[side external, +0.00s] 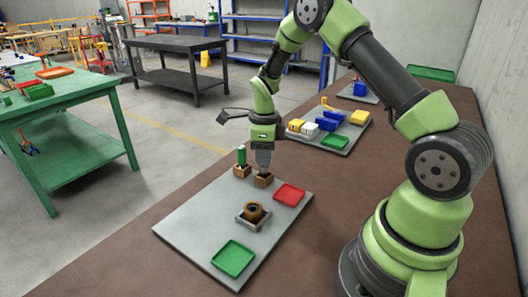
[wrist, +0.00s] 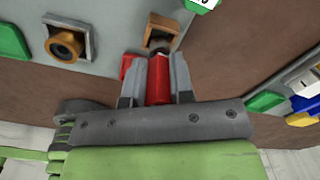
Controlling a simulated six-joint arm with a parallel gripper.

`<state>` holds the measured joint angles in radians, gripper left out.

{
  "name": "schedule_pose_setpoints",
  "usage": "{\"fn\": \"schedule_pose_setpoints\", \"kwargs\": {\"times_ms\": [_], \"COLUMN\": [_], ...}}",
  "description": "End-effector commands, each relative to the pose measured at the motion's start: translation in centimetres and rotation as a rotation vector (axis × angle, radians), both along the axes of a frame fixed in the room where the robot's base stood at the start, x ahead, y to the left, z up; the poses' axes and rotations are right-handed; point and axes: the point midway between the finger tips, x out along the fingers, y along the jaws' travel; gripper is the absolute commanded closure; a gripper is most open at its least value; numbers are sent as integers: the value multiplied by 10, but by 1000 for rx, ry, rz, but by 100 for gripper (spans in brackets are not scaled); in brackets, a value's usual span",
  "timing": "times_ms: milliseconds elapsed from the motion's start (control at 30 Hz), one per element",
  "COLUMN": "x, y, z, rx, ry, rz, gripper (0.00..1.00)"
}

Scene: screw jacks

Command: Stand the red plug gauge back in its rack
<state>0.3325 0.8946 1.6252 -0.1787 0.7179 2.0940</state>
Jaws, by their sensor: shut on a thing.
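My gripper (wrist: 157,78) is shut on the red plug gauge (wrist: 158,80), which lies between the two grey fingers in the wrist view. The brown square rack block (wrist: 163,22) is just beyond the gauge's far end, with part of its dark opening showing. In the side view my gripper (side external: 263,166) points straight down, with its fingertips right above this brown rack block (side external: 263,180). The red gauge is hidden by the fingers there. I cannot tell whether its lower end is inside the opening.
A green gauge (side external: 241,156) stands in a second brown block (side external: 242,171) close by on the left. On the grey plate (side external: 190,222) are a red tray (side external: 289,194), a brown ring in a square holder (side external: 253,213) and a green tray (side external: 233,258). The plate's left part is clear.

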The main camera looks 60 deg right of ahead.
Motion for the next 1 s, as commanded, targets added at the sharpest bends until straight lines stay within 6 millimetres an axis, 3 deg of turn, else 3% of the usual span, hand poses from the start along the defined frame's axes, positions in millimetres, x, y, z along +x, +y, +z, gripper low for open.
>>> {"fn": "schedule_pose_setpoints", "kwargs": {"times_ms": [1000], "x": [0], "y": [0], "z": [-26], "rx": [0], "ry": [1], "rz": [0], "gripper": [100]}}
